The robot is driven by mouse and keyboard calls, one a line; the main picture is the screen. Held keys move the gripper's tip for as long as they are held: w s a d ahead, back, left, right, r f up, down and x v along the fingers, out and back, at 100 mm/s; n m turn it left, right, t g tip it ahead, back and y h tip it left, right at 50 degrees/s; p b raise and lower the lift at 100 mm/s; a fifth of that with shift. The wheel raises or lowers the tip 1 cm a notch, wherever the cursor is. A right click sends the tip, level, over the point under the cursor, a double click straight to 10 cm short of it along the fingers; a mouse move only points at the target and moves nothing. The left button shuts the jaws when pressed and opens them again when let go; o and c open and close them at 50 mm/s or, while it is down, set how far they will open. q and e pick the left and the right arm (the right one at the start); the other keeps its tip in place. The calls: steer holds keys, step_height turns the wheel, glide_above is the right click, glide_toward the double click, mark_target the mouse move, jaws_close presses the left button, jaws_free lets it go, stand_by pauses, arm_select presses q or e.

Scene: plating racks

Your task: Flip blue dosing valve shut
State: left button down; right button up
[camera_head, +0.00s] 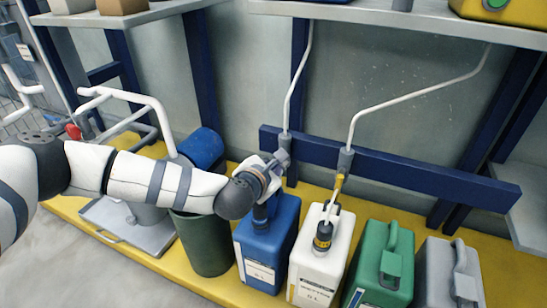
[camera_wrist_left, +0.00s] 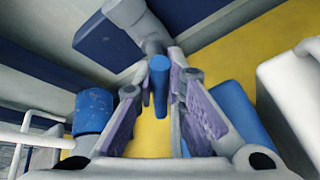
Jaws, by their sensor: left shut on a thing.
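The blue dosing valve's blue handle (camera_wrist_left: 160,82) points down between my left gripper's (camera_wrist_left: 158,88) purple-padded fingers in the left wrist view. The fingers are closed on it. The handle hangs from a grey fitting (camera_wrist_left: 152,46) at the blue wall rail. In the head view my left gripper (camera_head: 277,163) is at the lower end of the left white pipe (camera_head: 298,85), above the blue canister (camera_head: 265,245), and hides most of the valve. My right gripper is in neither view.
To the right stand a white canister (camera_head: 316,255) under a yellow-handled valve (camera_head: 340,181), a green canister (camera_head: 384,265) and a grey one (camera_head: 440,270). A shelf (camera_head: 420,17) overhangs above.

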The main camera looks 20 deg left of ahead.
arm_select(q)
steer(key=shift+a+r+m+y+p, duration=0.1)
steer(key=shift+r+m+y+p, duration=0.25)
steer(key=shift+m+y+p, duration=0.45)
steer(key=shift+a+m+t+y+p, duration=0.1)
steer(key=shift+m+t+y+p, duration=0.2)
steer(key=shift+m+y+p, duration=0.55)
steer(key=m+y, duration=0.1)
steer(key=m, duration=0.1)
steer(key=shift+a+r+m+t, duration=0.1)
steer(key=shift+m+t, duration=0.2)
steer(key=shift+m, duration=0.05)
steer(key=shift+r+m+t+y+p, duration=0.1)
steer(key=shift+m+t+y+p, duration=0.3)
steer(key=shift+m, duration=0.4)
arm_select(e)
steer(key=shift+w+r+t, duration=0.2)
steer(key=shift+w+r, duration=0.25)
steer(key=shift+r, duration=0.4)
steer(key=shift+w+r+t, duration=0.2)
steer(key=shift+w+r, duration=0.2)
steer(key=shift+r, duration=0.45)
arm_select(q)
steer(key=shift+a, duration=0.1)
steer(key=c, duration=1.6)
jaws_free()
steer(key=shift+c, duration=0.2)
